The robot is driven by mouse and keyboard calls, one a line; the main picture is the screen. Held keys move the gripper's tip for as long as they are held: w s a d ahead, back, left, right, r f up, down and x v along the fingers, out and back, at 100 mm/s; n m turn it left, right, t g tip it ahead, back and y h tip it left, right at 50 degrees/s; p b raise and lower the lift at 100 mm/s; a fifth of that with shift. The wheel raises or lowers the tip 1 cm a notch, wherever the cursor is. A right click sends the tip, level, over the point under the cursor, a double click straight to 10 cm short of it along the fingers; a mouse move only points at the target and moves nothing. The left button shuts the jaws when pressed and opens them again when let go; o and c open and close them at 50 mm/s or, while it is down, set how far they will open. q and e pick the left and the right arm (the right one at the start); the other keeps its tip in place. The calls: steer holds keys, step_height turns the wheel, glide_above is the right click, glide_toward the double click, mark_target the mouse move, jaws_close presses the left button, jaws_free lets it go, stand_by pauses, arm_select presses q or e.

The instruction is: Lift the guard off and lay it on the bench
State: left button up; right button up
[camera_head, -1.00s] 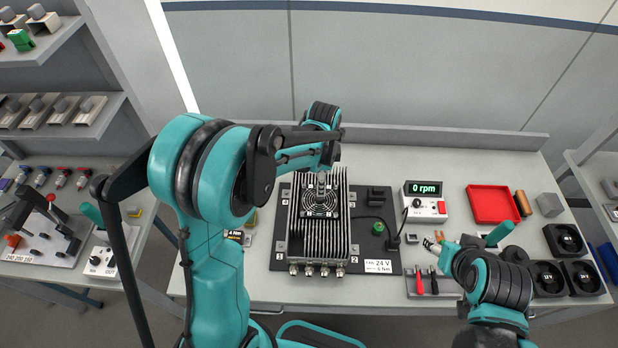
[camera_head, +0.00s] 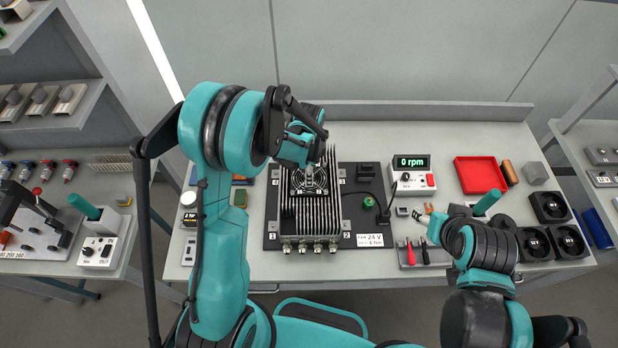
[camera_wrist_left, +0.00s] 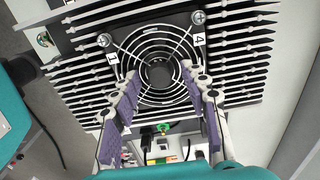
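The guard (camera_wrist_left: 147,44) is a round black and silver wire grille over a fan on the finned heatsink (camera_head: 333,215). In the head view the guard (camera_head: 298,188) is partly covered by my left gripper (camera_head: 312,180). In the left wrist view my left gripper (camera_wrist_left: 160,80) is open, its two purple-padded fingers apart on either side of the grille's lower part. I cannot tell whether they touch it. Two screw heads show at the guard's corners, by labels 1 and 4; the fingers hide the lower corners. My right gripper (camera_head: 430,209) is over the bench's right part, its opening unclear.
A speed display (camera_head: 412,174) reads 0 rpm. A red tray (camera_head: 481,174), several black fans (camera_head: 549,207) and a tool holder (camera_head: 425,254) lie on the right. A black mat (camera_head: 362,208) lies under the heatsink. The bench (camera_head: 262,262) is bare along its front edge.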

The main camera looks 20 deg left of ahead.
arm_select(q)
jaws_close()
steer(key=shift+r, duration=0.1)
steer(key=shift+r, duration=0.55)
step_height(320, 180, up, 3)
steer(key=shift+r, duration=0.1)
steer(key=s+d+r, duration=0.1)
steer(key=d+r, duration=0.5)
steer(key=d, duration=0.5)
steer(key=shift+s+d+r+p, duration=0.2)
steer(key=shift+d+r+p, duration=0.1)
steer(key=shift+r, duration=0.1)
steer(key=shift+r+p, duration=1.25)
steer(key=shift+r, duration=0.65)
